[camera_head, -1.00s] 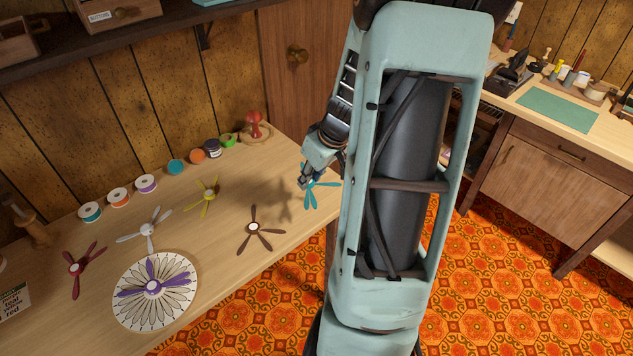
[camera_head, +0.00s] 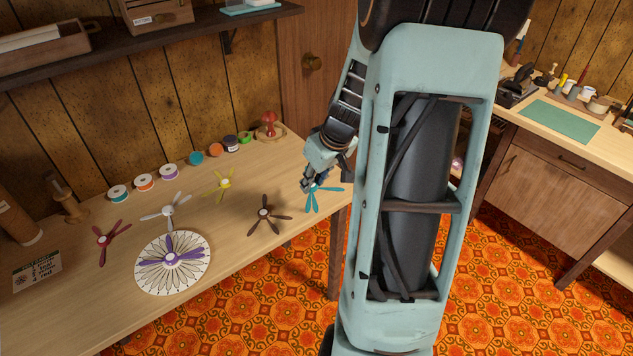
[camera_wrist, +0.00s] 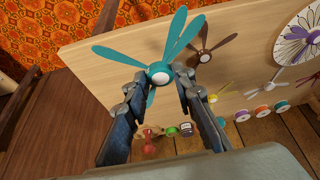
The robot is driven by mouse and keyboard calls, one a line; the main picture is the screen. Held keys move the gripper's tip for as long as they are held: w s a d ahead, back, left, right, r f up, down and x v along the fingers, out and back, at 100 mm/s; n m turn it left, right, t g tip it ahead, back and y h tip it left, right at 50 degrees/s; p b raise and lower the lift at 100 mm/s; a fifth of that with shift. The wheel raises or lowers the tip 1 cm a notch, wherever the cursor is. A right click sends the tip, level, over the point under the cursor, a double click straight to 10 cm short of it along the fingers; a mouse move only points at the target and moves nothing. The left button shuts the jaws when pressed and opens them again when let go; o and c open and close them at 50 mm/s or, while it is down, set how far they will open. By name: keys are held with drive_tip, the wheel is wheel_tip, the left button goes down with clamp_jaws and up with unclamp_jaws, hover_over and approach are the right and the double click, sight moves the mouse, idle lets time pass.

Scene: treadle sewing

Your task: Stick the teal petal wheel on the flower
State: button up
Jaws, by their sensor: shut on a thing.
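My gripper (camera_head: 312,184) is shut on the teal petal wheel (camera_head: 322,195) near the right end of the table. In the wrist view the teal wheel (camera_wrist: 160,72) shows its long petals and white hub between the fingertips (camera_wrist: 180,85); it looks held above the tabletop. The flower (camera_head: 172,278) is a white disc with drawn petal outlines at the table's front left. A purple petal wheel (camera_head: 171,258) lies on it. The flower is partly in view at the upper right of the wrist view (camera_wrist: 293,42).
A brown wheel (camera_head: 264,213), a yellow wheel (camera_head: 224,182), a white wheel (camera_head: 168,211) and a dark red wheel (camera_head: 103,239) lie on the table. Spools and jars line its back edge. Bare wood lies between the flower and brown wheel.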

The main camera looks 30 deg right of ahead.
sight(314, 198)
drive_tip(key=shift+f+b, duration=3.05)
drive_tip(key=shift+b, duration=0.3)
